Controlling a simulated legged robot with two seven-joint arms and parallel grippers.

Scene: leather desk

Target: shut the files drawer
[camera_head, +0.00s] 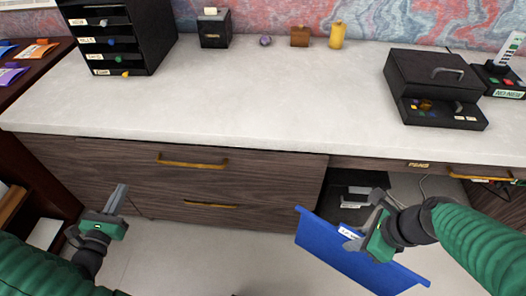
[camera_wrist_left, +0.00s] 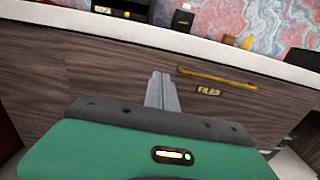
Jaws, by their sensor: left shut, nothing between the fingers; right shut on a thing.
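The files drawer shows in the left wrist view as a dark wood front with a gold handle (camera_wrist_left: 217,77) and a FILES label (camera_wrist_left: 208,91). In the head view, the wood drawer unit (camera_head: 110,160) has an upper gold handle (camera_head: 192,161) and a lower one (camera_head: 210,204); the FILES label cannot be read there. No drawer interior shows. My left gripper (camera_head: 118,197) is shut and empty, low in front of the unit's left part. In its wrist view, the fingertips (camera_wrist_left: 160,80) appear left of the handle. My right gripper (camera_head: 365,212) is shut on a blue panel-like folder (camera_head: 350,258) with a white label.
An open knee space with a black object (camera_head: 352,190) lies behind the folder. Another drawer (camera_head: 418,165) is at the right under the pale desktop (camera_head: 240,90). A black drawer organizer (camera_head: 118,35) and a black box (camera_head: 435,85) stand on top. Floor in front is clear.

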